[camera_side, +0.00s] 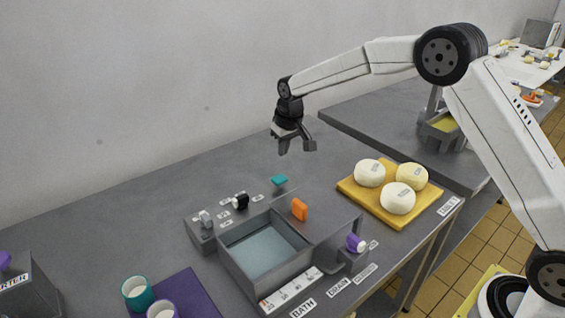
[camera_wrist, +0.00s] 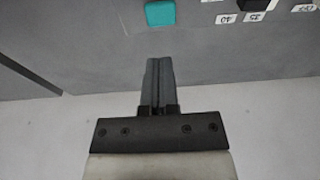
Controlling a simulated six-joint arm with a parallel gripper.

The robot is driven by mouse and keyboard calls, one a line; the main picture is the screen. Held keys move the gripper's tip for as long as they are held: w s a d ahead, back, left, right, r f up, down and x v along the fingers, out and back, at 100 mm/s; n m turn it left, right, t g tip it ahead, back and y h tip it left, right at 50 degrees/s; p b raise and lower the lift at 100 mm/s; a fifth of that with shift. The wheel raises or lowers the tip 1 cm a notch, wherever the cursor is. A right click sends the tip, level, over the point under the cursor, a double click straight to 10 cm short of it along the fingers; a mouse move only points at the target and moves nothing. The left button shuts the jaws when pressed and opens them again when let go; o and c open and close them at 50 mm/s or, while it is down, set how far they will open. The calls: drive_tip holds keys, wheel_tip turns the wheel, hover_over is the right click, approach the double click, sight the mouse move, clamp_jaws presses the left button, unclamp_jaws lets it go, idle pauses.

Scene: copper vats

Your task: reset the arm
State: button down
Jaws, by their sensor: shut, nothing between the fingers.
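My gripper (camera_side: 296,148) hangs in the air above the back of the grey table, pointing down. In the wrist view its two fingers (camera_wrist: 158,64) lie side by side against each other, shut and empty. A small teal block (camera_side: 279,180) lies on the table below and in front of it. The teal block also shows at the top of the wrist view (camera_wrist: 160,13), apart from the fingertips.
A grey bath (camera_side: 228,262) holds pale liquid, with an orange piece (camera_side: 299,209) at its edge. A yellow board (camera_side: 352,200) carries three cheeses. A purple mat (camera_side: 200,287) and two cups (camera_side: 137,292) stand front left. The table's back left is clear.

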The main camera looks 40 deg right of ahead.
drive_tip(key=s, duration=0.9)
drive_tip(key=s+d, duration=0.1)
drive_tip(key=s, duration=0.3)
drive_tip(key=shift+s+r, duration=0.3)
drive_tip(key=shift+s, duration=0.1)
drive_tip(key=s+f, duration=0.2)
drive_tip(key=s, duration=1.5)
drive_tip(key=shift+d+f, duration=0.25)
drive_tip(key=shift+d, duration=0.15)
drive_tip(key=shift+w, duration=0.1)
